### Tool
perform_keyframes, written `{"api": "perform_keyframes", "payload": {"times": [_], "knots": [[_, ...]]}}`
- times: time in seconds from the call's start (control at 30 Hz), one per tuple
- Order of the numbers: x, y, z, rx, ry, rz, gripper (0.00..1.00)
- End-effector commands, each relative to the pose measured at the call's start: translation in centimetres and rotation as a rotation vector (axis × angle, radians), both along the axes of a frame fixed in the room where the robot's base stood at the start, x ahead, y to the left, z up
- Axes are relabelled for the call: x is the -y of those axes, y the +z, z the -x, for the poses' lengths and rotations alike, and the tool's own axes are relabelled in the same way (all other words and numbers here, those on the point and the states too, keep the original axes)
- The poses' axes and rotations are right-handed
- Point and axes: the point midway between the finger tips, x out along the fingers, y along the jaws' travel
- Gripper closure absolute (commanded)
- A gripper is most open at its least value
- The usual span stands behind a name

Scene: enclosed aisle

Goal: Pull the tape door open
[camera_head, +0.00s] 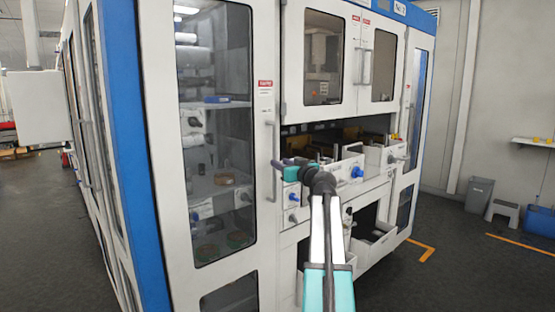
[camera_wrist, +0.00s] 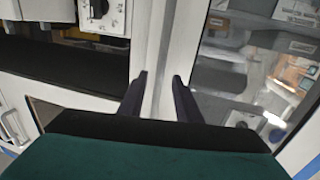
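The tall glass door (camera_head: 215,130) with a white frame stands closed on the front of the machine, left of centre in the head view. Its vertical grey handle (camera_head: 271,135) runs along the door's right edge. My gripper (camera_head: 274,164) is at the lower part of this handle. In the wrist view, the two dark fingers of my gripper (camera_wrist: 159,88) are apart, with a pale vertical strip (camera_wrist: 163,50) of the door edge or handle between them. I cannot tell whether the fingers touch the handle. Glass (camera_wrist: 250,70) shows to the right of the fingers.
Two upper doors (camera_head: 340,60) sit above an open bay with white drawers (camera_head: 345,165) and blue knobs right of my gripper. A grey bin (camera_head: 479,194) and step stool (camera_head: 503,212) stand by the right wall. Dark floor (camera_head: 400,285) in front is clear.

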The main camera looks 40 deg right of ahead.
Motion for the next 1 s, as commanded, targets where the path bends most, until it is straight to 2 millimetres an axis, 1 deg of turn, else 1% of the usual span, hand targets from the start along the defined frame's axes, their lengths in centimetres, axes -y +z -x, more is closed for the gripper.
{"api": "perform_keyframes", "payload": {"times": [0.03, 0.2, 0.4, 0.6, 0.9, 0.97, 1.0], "knots": [[0.3, 0.2, -0.8, -0.001, 0.001, -0.001, 0.69], [0.8, 0.1, -2.8, 0.000, 0.002, -0.002, 0.69], [1.3, 0.1, -4.5, -0.001, 0.001, -0.001, 0.69], [1.5, 0.0, -5.3, 0.000, 0.000, 0.000, 0.69], [1.5, 0.0, -5.4, 0.000, 0.000, 0.000, 0.69], [1.5, 0.0, -5.4, 0.000, 0.000, 0.000, 0.77], [1.5, 0.0, -5.4, 0.000, 0.000, -0.001, 0.84]]}}
